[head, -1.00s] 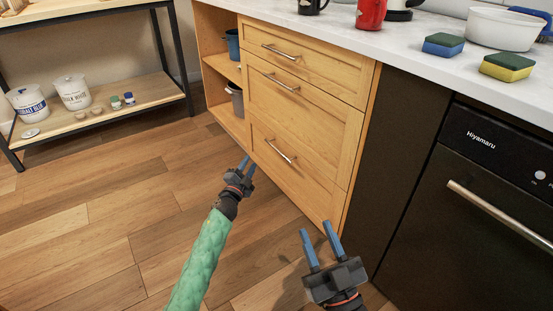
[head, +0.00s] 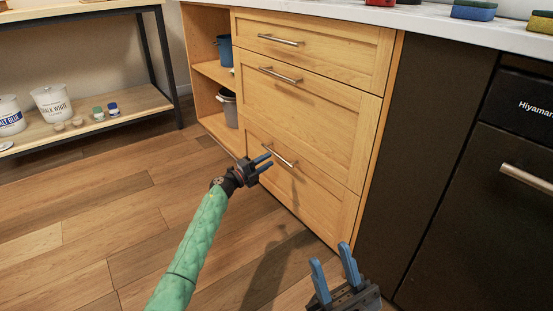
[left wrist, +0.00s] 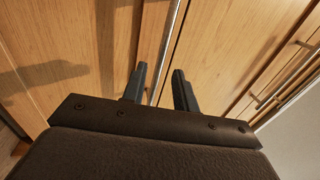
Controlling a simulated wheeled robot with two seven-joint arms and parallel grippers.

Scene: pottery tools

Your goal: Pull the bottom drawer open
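The bottom drawer (head: 312,199) is the lowest wooden front of the cabinet and looks shut. Its slim metal handle (head: 277,154) slants across its upper part. My left gripper (head: 268,160) is close in front of this handle, with its blue fingers pointing at the drawer front. In the left wrist view the two fingers (left wrist: 160,70) are apart, and the handle bar (left wrist: 170,45) shows between them. I cannot tell whether the fingertips reach past the bar. My right gripper (head: 329,255) is open and empty, low in front of the cabinet's right side.
Two more drawers with handles, a middle one (head: 310,110) and a top one (head: 320,52), sit above. Open shelves with a grey bucket (head: 229,107) are on the left. A dark dishwasher (head: 495,220) stands on the right. The wooden floor (head: 90,225) before the cabinet is clear.

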